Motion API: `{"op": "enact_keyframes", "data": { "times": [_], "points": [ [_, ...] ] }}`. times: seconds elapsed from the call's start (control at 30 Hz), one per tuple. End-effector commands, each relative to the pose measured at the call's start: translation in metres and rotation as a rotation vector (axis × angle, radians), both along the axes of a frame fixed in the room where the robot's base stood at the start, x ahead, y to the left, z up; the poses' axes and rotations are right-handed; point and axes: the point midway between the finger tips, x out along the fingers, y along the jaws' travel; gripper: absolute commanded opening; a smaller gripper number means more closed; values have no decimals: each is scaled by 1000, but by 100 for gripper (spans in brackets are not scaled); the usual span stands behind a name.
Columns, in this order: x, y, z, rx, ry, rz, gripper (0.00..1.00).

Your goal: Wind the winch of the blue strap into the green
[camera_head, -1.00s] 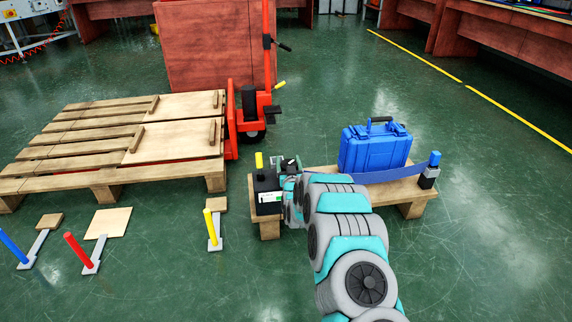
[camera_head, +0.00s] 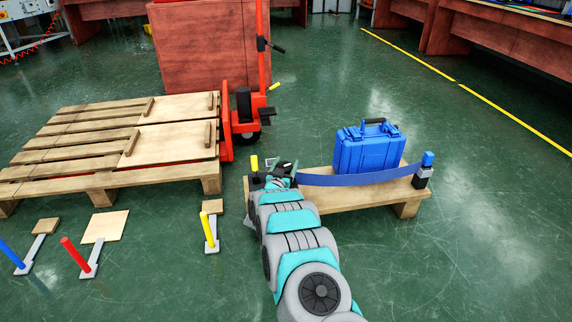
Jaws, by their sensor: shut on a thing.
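A blue strap (camera_head: 350,179) runs in front of a blue case (camera_head: 367,150) on a low wooden bench (camera_head: 345,199). Its right end meets a small dark post (camera_head: 421,178) with a blue top. Its left end reaches the dark winch (camera_head: 255,181) at the bench's left end. A yellow knob (camera_head: 254,163) stands up at the winch. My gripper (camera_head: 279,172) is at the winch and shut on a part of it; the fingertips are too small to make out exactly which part. My arm hides most of the winch, and no green marking shows on it now.
A wooden pallet (camera_head: 80,170) and an orange pallet truck (camera_head: 243,117) stand at the back left. Blue, red (camera_head: 75,254) and yellow (camera_head: 208,232) levers stand on the floor at the front left. Floor to the right of the bench is clear.

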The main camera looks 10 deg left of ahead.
Motion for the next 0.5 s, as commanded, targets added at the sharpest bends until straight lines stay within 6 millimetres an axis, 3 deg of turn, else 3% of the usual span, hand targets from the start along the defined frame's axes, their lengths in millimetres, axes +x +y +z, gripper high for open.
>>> {"op": "enact_keyframes", "data": {
  "times": [0.17, 0.2, 0.4, 0.5],
  "points": [
    [0, 1, 1, 1, -2, 3, 22],
    [0, 1, 2, 0, -3, 3, 78],
    [0, 1, 1, 0, -2, 3, 100],
    [0, 1, 1, 0, -2, 2, 100]
  ]
}}
